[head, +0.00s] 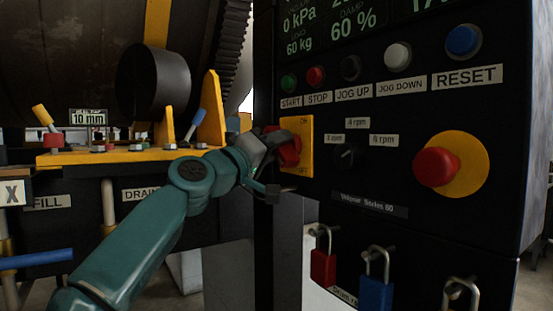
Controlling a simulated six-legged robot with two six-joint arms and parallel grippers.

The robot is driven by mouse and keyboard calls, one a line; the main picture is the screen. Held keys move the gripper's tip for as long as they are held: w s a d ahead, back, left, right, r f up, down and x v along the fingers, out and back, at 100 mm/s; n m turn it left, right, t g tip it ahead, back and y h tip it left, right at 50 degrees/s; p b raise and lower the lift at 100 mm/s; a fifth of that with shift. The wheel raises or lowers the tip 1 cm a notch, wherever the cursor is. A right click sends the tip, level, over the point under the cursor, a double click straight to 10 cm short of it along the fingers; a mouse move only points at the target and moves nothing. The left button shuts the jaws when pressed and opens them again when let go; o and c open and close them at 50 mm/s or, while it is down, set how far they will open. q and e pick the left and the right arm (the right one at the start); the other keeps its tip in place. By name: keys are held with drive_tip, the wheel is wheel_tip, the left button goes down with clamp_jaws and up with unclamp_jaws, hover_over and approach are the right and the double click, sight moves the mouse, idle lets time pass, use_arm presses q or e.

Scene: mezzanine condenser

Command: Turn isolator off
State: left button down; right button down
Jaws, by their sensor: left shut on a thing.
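The isolator is a red rotary handle (289,150) on a yellow plate (306,148) at the left edge of the black control panel in the head view. The plate bears small markings at its top and bottom. My left gripper (274,148) reaches in from the left and is shut on the red handle. The gripper hides part of the handle, so its exact angle is hard to tell. My right gripper does not show.
Right of the isolator are a small black selector knob (346,156) and a large red emergency button (437,167) on a yellow disc. A button row with RESET (463,40) runs above. A red padlock (323,265) and a blue padlock (375,290) hang below.

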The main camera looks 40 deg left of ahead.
use_arm(q)
drive_tip(key=shift+d+f+m, duration=0.1)
drive_tip(key=shift+m, duration=0.3)
drive_tip(key=c, duration=0.9)
unclamp_jaws()
drive_tip(key=shift+s+f+b, duration=0.1)
drive_tip(key=shift+s+b, duration=0.25)
drive_tip(key=shift+b, duration=0.15)
drive_tip(key=b+v, duration=0.6)
drive_tip(key=v, duration=0.9)
drive_tip(key=shift+s+f, duration=0.2)
